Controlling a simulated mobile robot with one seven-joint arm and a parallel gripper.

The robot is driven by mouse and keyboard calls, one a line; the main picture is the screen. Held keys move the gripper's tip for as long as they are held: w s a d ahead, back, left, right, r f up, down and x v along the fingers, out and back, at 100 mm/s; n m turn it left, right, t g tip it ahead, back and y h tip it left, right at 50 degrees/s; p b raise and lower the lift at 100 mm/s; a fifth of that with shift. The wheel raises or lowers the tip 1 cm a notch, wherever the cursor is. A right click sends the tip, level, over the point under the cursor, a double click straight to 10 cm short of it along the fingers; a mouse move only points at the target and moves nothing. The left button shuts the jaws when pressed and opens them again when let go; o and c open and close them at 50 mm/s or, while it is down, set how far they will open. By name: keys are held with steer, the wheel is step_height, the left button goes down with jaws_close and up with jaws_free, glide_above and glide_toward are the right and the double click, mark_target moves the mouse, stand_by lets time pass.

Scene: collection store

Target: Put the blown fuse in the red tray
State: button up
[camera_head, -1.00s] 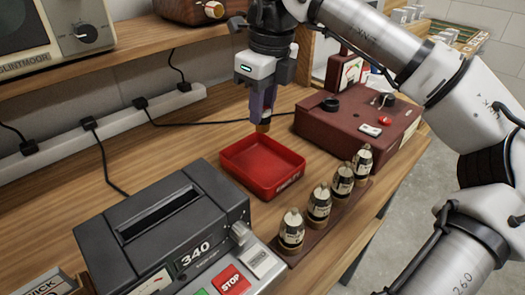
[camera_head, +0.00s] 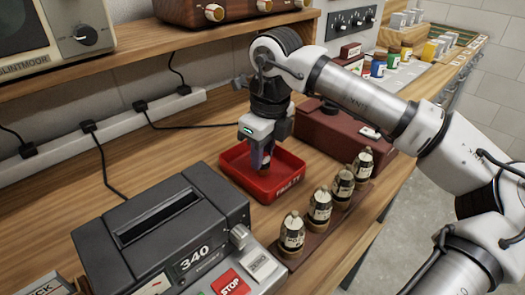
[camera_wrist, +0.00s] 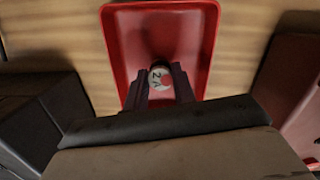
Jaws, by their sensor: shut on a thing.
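The red tray (camera_head: 235,165) lies on the wooden bench, left of a row of fuses. My gripper (camera_head: 262,166) is over the tray and its fingertips are down within the tray's outline. In the wrist view my gripper (camera_wrist: 163,85) is shut on a fuse (camera_wrist: 160,76), whose pale round end with a dark marking and a red patch shows between the fingers. The red tray (camera_wrist: 118,45) lies beneath it in that view. The tray floor looks otherwise empty. I cannot tell whether the fuse touches the tray floor.
Several fuses (camera_head: 319,207) stand upright on a brown strip right of the tray. A dark grey machine (camera_head: 150,235) with a STOP button stands in front. A dark red box (camera_head: 330,140) sits behind to the right. A white power strip (camera_head: 70,145) runs along the wall.

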mark_target(267, 159)
steer(key=shift+f, duration=0.25)
steer(key=o, duration=1)
steer(key=shift+r, duration=0.1)
steer(key=shift+r, duration=0.1)
steer(key=r, duration=0.8)
steer(key=d+r, duration=0.1)
steer(key=r, duration=0.3)
steer(key=shift+s+d+p, duration=0.1)
steer(key=shift+s+p, duration=0.2)
steer(key=shift+s, duration=0.05)
